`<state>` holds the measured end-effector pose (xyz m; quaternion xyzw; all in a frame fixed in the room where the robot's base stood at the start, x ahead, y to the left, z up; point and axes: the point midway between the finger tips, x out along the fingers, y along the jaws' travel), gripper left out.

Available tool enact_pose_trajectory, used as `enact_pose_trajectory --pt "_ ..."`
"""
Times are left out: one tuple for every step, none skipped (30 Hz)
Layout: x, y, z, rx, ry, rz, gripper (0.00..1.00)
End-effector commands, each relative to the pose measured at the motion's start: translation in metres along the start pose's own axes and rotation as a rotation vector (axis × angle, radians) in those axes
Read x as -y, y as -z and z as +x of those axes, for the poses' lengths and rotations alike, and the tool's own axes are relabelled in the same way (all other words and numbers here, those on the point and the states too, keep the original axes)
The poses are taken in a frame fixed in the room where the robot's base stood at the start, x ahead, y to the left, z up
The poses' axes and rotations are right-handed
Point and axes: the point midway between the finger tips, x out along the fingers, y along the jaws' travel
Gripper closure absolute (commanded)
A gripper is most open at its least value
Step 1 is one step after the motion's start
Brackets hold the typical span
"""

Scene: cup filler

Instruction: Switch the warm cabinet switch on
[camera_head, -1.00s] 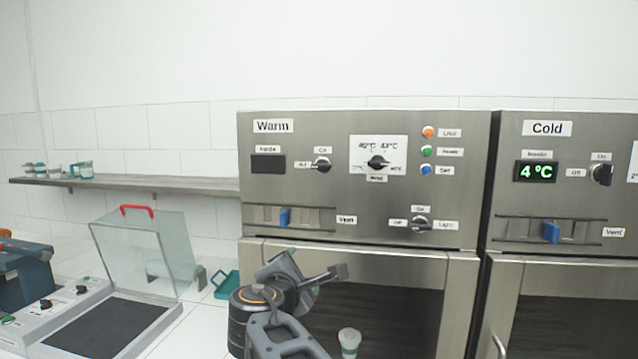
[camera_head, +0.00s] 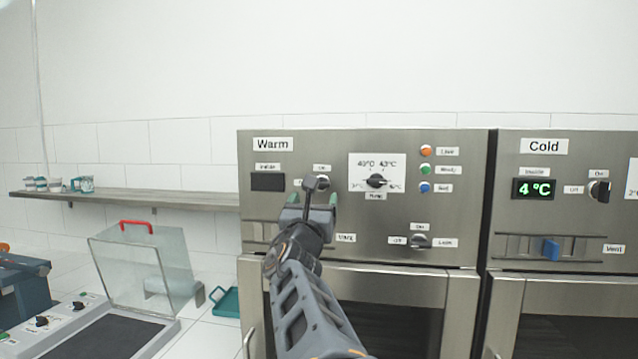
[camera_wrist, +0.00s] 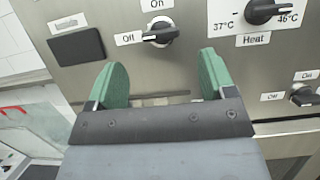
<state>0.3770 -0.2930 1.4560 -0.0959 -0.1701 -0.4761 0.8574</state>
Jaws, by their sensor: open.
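The warm cabinet (camera_head: 420,200) has a steel front panel with a "Warm" label. Its on/off switch is a black rotary knob on a light round base. In the wrist view the switch (camera_wrist: 160,33) sits between and beyond my gripper's fingertips, its handle lying nearly level, with "Off" to its left and "On" above. My gripper (camera_wrist: 162,78) is open and empty, its two green fingers apart and facing the panel. In the head view my gripper (camera_head: 308,203) is just below the switch and hides most of it. The dark display (camera_head: 268,182) left of the switch is blank.
To the right is the heat knob (camera_head: 376,181), with orange, green and blue buttons (camera_head: 425,169) beyond it. The light knob (camera_head: 420,241) is lower right. The cold cabinet (camera_head: 560,210) shows 4 °C. A shelf (camera_head: 150,199) with cups and a clear-lidded device (camera_head: 140,270) are left.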

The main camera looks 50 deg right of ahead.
Motion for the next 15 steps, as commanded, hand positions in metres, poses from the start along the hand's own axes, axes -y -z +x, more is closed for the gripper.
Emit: enact_pose_trajectory --pt "0.001 -0.002 0.012 -0.003 0.003 -0.002 0.23" --pt "0.001 -0.002 0.017 -0.002 0.003 -0.002 0.23" --pt "0.000 -0.002 0.023 -0.002 0.002 -0.002 0.23" --pt "0.000 -0.002 0.028 -0.002 0.002 0.000 0.23" --pt "0.001 -0.002 0.032 -0.002 0.002 -0.001 0.23" --pt "0.001 -0.001 0.038 -0.002 0.002 -0.002 0.23" --pt "0.001 -0.002 0.041 -0.001 0.002 0.000 0.23" --pt "0.001 -0.001 0.044 -0.002 0.002 0.001 0.23" --pt "0.000 -0.001 0.048 -0.002 0.001 0.000 0.23" --pt "0.000 -0.001 0.051 -0.001 0.001 0.000 0.23" --pt "0.000 -0.001 0.053 -0.001 0.001 0.000 0.23" --pt "0.000 -0.001 0.056 -0.002 0.001 0.001 0.23" --pt "0.000 0.000 0.057 -0.002 0.001 0.001 0.23" --pt "0.000 0.000 0.059 -0.002 0.001 0.001 0.23" --pt "0.001 0.000 0.060 -0.001 0.001 0.002 0.23"
